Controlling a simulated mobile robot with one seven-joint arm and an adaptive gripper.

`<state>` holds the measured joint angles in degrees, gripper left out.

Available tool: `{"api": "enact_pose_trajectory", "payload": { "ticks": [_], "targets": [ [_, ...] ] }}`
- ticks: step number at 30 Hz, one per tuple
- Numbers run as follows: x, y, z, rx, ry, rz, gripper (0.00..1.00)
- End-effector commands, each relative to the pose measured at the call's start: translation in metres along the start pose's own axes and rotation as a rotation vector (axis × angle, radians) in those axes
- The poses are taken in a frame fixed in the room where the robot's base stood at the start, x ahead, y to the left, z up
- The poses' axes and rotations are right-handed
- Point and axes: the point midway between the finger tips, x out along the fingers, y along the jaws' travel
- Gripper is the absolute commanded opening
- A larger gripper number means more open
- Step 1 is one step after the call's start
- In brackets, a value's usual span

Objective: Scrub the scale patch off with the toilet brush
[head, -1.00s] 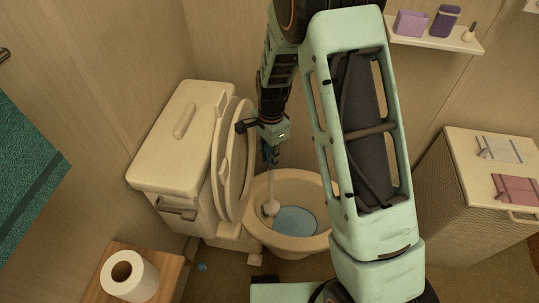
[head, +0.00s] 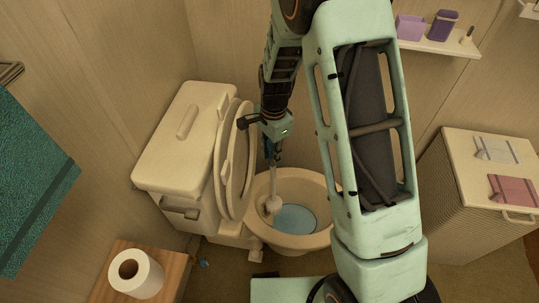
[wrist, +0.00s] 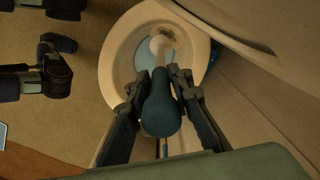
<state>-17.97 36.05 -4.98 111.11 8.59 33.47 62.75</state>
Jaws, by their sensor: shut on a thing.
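My gripper (head: 272,150) is shut on the dark blue handle of the toilet brush (head: 271,180). In the wrist view my gripper (wrist: 158,88) has one finger on each side of the handle (wrist: 161,108). The brush points down into the open toilet bowl (head: 324,192). Its pale round head (head: 272,204) is at the inner left wall, beside the blue water (head: 297,218); I cannot tell if it touches. In the wrist view a brownish speckled mark, probably the scale patch (wrist: 176,36), shows on the bowl wall close to the brush head (wrist: 159,42), which may cover part of it.
The raised lid and seat (head: 234,160) stand close to the left of my gripper, before the cistern (head: 183,135). A wooden stand with a paper roll (head: 136,274) is front left. A cabinet (head: 470,180) and a wall shelf (head: 440,44) are on the right.

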Motion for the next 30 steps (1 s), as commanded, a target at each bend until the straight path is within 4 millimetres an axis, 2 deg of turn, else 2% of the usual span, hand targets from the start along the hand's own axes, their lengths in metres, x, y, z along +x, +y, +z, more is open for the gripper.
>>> {"api": "enact_pose_trajectory", "payload": {
  "ticks": [11, 24, 30],
  "targets": [
    [-0.005, 0.0, -0.001, 0.0, 0.0, -0.001, 0.0],
    [-0.053, -0.001, 0.001, -0.001, 0.0, -0.002, 0.0],
    [-0.056, 0.0, 0.001, 0.0, 0.0, -0.001, 0.0]
  ]
}}
